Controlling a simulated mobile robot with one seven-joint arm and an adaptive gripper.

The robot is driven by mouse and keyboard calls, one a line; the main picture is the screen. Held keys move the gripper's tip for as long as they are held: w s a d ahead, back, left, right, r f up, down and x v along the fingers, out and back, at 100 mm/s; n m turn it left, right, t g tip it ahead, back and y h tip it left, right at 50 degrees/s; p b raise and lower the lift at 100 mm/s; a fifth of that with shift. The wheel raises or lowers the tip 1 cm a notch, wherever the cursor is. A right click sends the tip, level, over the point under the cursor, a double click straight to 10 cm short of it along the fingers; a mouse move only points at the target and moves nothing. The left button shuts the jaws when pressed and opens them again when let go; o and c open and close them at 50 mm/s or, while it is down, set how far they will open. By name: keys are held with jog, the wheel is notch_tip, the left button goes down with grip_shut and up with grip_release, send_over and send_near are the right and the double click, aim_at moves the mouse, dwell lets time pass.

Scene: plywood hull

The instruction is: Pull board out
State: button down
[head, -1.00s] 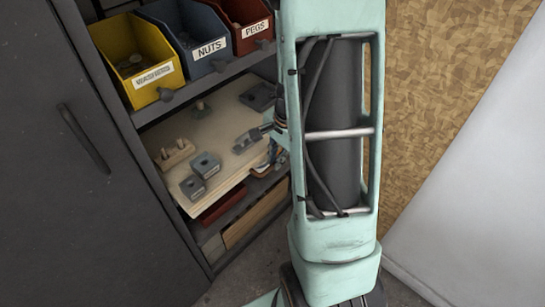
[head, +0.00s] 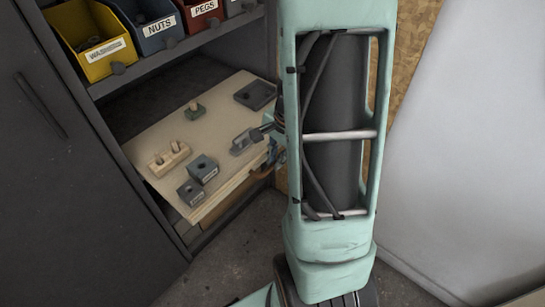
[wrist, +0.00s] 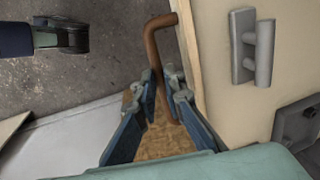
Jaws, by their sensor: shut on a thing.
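The board (head: 222,140) is a pale wooden slab that sticks out of the cabinet's shelf opening, with fixtures on top. In the wrist view its edge and top (wrist: 222,110) run down the right. A brown bent handle (wrist: 162,45) stands off the board's front edge. My gripper (wrist: 160,85) is shut on this handle, with the blue fingers on either side of it. In the head view my arm hides most of my gripper (head: 277,150), which is at the board's right edge.
On the board are two dark blocks (head: 203,169), a wooden peg holder (head: 169,158), a grey fixture (head: 242,142) and a dark tray (head: 256,95). Labelled bins (head: 90,40) stand on the shelf above. A dark cabinet door (head: 70,190) is at left. Grey floor (head: 225,255) is clear in front.

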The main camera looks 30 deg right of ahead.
jog(key=shift+s+d, duration=0.15)
jog(key=shift+s, duration=0.4)
jog(key=c, duration=2)
grip_release()
jog(key=shift+w+r, duration=0.1)
jog(key=r, duration=0.4)
jog(key=s+r, duration=0.1)
jog(key=r, duration=0.2)
jog(key=s+r, duration=0.1)
jog(key=r, duration=0.3)
jog(key=shift+s+d+r, duration=0.1)
jog(key=shift+d+r, duration=0.2)
jog(key=shift+d, duration=0.1)
